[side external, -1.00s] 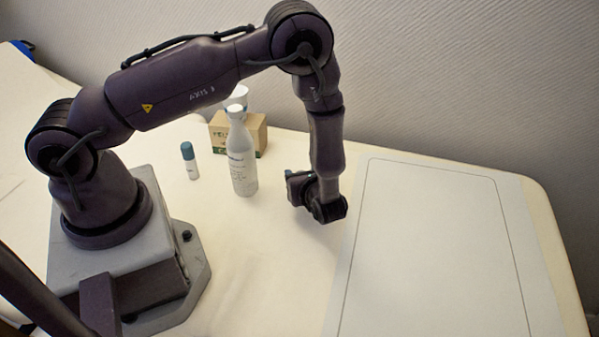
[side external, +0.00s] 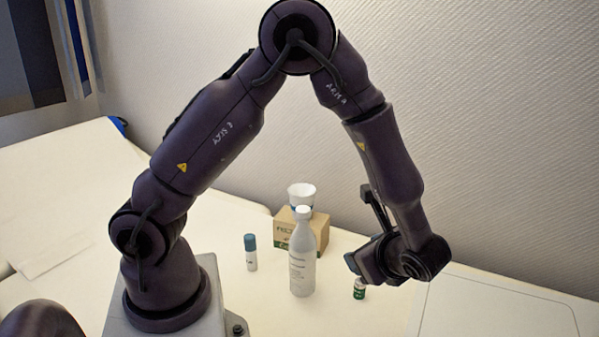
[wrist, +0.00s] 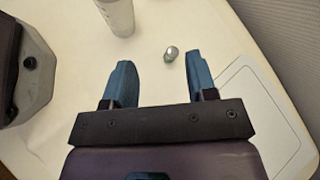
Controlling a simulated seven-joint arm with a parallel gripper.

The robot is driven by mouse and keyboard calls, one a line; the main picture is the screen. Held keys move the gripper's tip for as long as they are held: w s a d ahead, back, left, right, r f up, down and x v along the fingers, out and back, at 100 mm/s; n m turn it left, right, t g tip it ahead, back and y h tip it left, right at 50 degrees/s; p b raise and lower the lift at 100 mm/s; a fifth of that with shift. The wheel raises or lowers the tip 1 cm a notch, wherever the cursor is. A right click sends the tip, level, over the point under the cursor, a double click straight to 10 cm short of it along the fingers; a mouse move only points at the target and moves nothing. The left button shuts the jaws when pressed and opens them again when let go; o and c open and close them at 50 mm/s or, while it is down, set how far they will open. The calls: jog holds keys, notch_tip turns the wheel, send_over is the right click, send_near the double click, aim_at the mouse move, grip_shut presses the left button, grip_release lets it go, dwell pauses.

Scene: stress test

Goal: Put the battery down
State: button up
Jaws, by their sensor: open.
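The battery (side external: 359,288) is a small green cylinder with a pale top, and it appears to stand upright on the cream table. It also shows in the wrist view (wrist: 170,54), between the lines of the two fingertips and nearer the right one. My gripper (side external: 362,264) is just above it in the side view. In the wrist view its two teal fingers (wrist: 159,62) are wide apart with nothing held. The battery touches neither finger there. The exact height of the fingertips over the table cannot be told.
A white bottle (side external: 302,258) stands left of the battery, with a cardboard box (side external: 318,238) behind it and a white cup (side external: 301,196) at the box. A small teal-capped tube (side external: 251,253) stands farther left. A bare outlined sheet (side external: 490,308) lies to the right.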

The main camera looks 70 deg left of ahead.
jog(key=s+r+n+t+h, duration=0.3)
jog(key=s+r+n+h, duration=0.2)
jog(key=r, duration=0.4)
jog(key=s+d+r+n+t+h, duration=0.1)
jog(key=s+r+n+t+h, duration=0.2)
jog(key=s+r+n+h, duration=0.2)
jog(key=s+r+n, duration=0.3)
jog(key=r, duration=0.2)
jog(key=shift+s+n+h, duration=0.2)
jog(key=shift+n+h, duration=0.1)
jog(key=shift+n, duration=0.1)
